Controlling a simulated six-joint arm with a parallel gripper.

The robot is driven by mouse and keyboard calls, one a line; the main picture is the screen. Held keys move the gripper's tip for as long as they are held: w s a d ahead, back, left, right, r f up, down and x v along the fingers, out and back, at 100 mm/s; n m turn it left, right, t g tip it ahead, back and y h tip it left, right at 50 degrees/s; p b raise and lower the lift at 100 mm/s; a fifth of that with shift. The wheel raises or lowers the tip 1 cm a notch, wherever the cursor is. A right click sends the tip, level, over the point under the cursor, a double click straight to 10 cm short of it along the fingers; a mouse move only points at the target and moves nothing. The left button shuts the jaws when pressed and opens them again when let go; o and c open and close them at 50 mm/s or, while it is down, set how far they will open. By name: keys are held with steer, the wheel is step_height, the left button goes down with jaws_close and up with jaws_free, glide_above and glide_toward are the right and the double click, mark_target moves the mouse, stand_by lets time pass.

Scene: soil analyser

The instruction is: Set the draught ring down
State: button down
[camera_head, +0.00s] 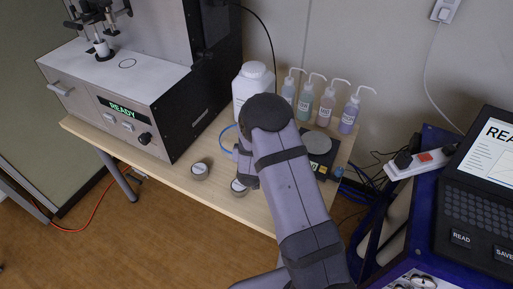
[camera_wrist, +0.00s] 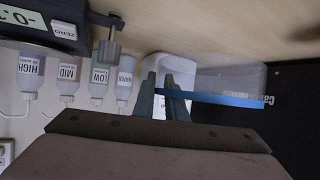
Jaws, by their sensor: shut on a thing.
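The draught ring shows in the head view as a blue arc (camera_head: 227,138) just left of my forearm, over the bench. In the wrist view it is a clear wall with a blue rim (camera_wrist: 225,100), seen edge-on, reaching right from my fingers. My gripper (camera_wrist: 162,82) is shut on the ring at its near side. In the head view my arm hides the fingers and part of the ring. The wrist view is upside down, with the bench top above. I cannot tell whether the ring touches the bench. The balance (camera_head: 317,143) stands right of my arm; its display (camera_wrist: 20,17) shows in the wrist view.
A white jar (camera_head: 252,84) and several wash bottles (camera_head: 327,104) stand along the wall. Two small tins (camera_head: 200,169) (camera_head: 238,187) sit near the bench's front edge. The analyser (camera_head: 150,90) stands left. Some bare bench (camera_head: 180,183) shows between analyser and tins.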

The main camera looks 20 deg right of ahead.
steer(key=s+d+r+m+g+h+b, duration=0.1)
steer(key=s+d+r, duration=0.35)
steer(key=d, duration=0.75)
steer(key=s+d+r+m+g+h, duration=0.1)
steer(key=s+d+r+m+h, duration=0.3)
steer(key=d, duration=0.8)
steer(key=s+d+r+n+y+b, duration=0.15)
steer(key=d+r, duration=0.35)
steer(key=d, duration=0.6)
steer(key=w+a+f+n+t+y, duration=0.2)
steer(key=w+a+f+n+y, duration=0.1)
steer(key=a, duration=0.4)
steer(key=shift+w+n+y+p, duration=0.15)
steer(key=shift+n+y+p, duration=0.2)
steer(key=shift+n+p, duration=0.1)
steer(key=shift+f, duration=0.1)
